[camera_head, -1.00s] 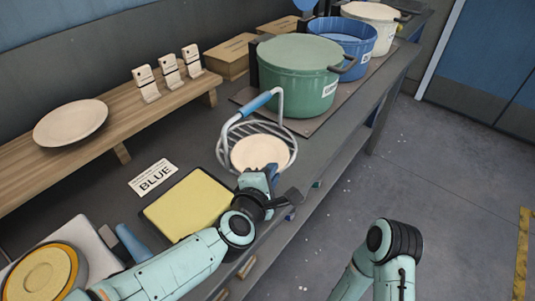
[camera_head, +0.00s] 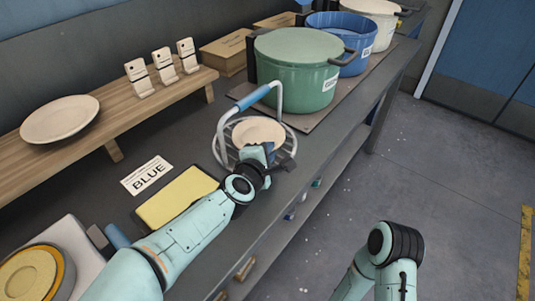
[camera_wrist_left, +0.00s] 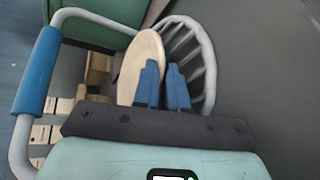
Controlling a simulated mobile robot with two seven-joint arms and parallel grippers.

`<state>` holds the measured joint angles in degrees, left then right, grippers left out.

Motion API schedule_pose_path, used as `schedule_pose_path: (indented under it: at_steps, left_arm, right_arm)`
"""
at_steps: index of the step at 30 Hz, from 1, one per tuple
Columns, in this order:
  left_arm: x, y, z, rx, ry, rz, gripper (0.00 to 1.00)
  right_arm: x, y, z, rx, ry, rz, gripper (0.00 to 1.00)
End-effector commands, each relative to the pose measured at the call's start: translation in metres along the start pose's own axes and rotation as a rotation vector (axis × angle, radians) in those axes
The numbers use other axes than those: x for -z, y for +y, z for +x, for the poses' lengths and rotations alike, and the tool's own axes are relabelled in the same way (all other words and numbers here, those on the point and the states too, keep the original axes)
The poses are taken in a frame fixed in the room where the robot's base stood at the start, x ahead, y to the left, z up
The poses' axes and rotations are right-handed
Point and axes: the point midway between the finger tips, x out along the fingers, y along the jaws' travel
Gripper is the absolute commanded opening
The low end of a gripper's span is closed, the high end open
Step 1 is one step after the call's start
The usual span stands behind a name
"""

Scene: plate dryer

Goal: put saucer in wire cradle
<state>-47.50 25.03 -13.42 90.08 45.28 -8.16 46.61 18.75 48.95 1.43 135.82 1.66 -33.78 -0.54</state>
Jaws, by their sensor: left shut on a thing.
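The cream saucer (camera_head: 258,130) is at the wire cradle (camera_head: 221,148), a round grey wire basket with a blue-gripped handle. My left gripper (camera_head: 264,150) is shut on the saucer's near edge; its blue fingers hide part of it. In the left wrist view the saucer (camera_wrist_left: 141,58) shows steeply edge-on beside the fingers (camera_wrist_left: 163,88), with the cradle's wires (camera_wrist_left: 205,60) curving around on the right. I cannot tell whether the saucer touches the wires. My right gripper is out of view.
A green pot (camera_head: 296,75) stands just behind the cradle, with a blue pot (camera_head: 340,45) beyond. A yellow mat (camera_head: 175,197) and a BLUE label (camera_head: 147,175) lie left. A plate (camera_head: 60,118) sits on the wooden shelf (camera_head: 120,120). The counter edge is close on the right.

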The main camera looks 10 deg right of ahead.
Motion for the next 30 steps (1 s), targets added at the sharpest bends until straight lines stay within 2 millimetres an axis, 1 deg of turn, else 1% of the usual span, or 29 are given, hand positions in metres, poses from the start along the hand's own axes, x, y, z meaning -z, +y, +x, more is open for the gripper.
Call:
schedule_pose_path:
  at_steps: [4, 9, 10, 11, 19, 22, 26, 30]
  left_arm:
    - [-0.001, 0.002, -0.001, -0.001, -0.001, 0.000, 0.00]
    - [0.000, 0.000, 0.000, -0.001, -0.001, 0.000, 0.00]
    - [0.000, 0.000, 0.000, 0.000, 0.000, -0.001, 0.21]
    - [-0.001, 0.000, 0.000, 0.000, 0.000, -0.001, 0.23]
    - [-0.001, 0.000, -0.001, 0.000, 0.000, -0.001, 0.23]
    - [-0.001, 0.003, -0.003, 0.000, 0.000, -0.001, 0.23]
    - [-0.001, 0.004, -0.023, -0.002, -0.001, -0.003, 0.23]
    - [-0.001, 0.005, -0.055, -0.002, -0.001, -0.003, 0.23]
  right_arm:
    - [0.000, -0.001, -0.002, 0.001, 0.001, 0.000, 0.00]
    - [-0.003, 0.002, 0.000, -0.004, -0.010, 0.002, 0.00]
    - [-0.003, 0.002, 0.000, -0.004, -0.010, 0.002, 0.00]
    - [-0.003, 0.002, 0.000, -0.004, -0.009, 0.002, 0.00]
    - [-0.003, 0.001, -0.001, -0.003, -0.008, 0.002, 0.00]
    - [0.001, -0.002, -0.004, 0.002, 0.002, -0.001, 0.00]
    - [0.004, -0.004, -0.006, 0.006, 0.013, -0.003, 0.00]
    - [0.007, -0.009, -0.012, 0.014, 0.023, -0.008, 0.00]
